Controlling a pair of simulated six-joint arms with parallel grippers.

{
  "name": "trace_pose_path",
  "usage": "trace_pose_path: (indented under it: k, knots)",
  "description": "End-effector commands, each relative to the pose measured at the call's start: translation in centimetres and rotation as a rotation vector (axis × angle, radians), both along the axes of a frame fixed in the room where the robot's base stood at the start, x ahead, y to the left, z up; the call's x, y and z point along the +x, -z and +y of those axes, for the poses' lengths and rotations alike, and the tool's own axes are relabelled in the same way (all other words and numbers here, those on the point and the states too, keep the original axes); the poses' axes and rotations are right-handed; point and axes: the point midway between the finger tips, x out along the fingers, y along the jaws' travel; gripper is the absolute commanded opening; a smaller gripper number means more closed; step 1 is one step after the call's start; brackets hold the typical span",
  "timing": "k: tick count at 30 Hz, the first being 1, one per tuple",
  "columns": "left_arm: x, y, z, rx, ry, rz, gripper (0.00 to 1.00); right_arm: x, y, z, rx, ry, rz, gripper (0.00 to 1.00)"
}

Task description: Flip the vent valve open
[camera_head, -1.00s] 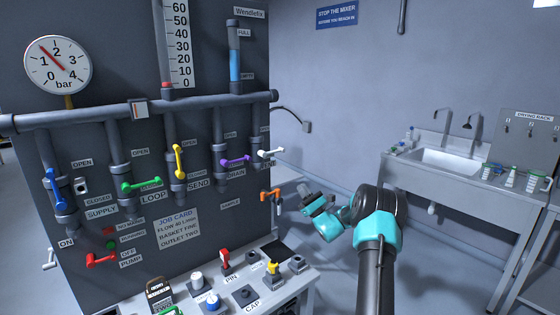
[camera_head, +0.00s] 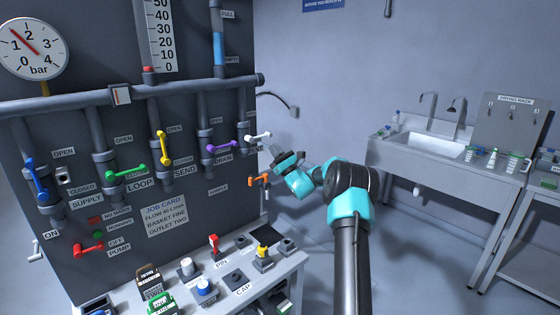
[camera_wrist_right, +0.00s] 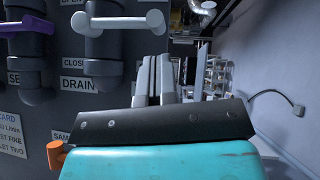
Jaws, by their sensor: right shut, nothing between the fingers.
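The vent valve appears to be the white handle (camera_head: 258,138) on the rightmost pipe of the panel; I cannot read its own label. The handle lies nearly level, its free end pointing right. The right wrist view shows it (camera_wrist_right: 118,20) at the top, with a rounded knob at each end. My right gripper (camera_head: 273,150) is shut and empty, just below and right of the handle's free end. In the right wrist view its closed fingers (camera_wrist_right: 158,78) are just below the right knob; I cannot tell whether they touch it. My left gripper is out of view.
A purple handle (camera_head: 225,147) is on the pipe to the left, and an orange tap (camera_head: 259,181) sits just below my right gripper. A small table (camera_head: 221,268) with buttons and switches stands below the panel.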

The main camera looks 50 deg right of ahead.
Motion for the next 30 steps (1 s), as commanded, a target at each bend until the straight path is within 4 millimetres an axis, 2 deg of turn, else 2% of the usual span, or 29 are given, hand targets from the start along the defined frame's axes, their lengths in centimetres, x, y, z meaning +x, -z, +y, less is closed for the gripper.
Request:
trace_pose_path:
  k: [1, 6, 20, 30]
  knots:
    - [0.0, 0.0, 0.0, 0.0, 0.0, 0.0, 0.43, 0.0, -0.8, 0.2, -0.002, 0.0, -0.002, 0.0]
    - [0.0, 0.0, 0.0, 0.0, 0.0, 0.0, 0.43, 0.0, -2.1, 0.4, 0.0, 0.0, 0.0, 0.0]
    - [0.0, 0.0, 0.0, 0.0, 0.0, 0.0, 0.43, 0.0, -2.4, 0.4, -0.003, 0.0, 0.0, 0.0]
    - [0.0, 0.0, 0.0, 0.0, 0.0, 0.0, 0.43, 0.0, -3.0, 0.2, -0.066, 0.001, 0.01, 0.0]
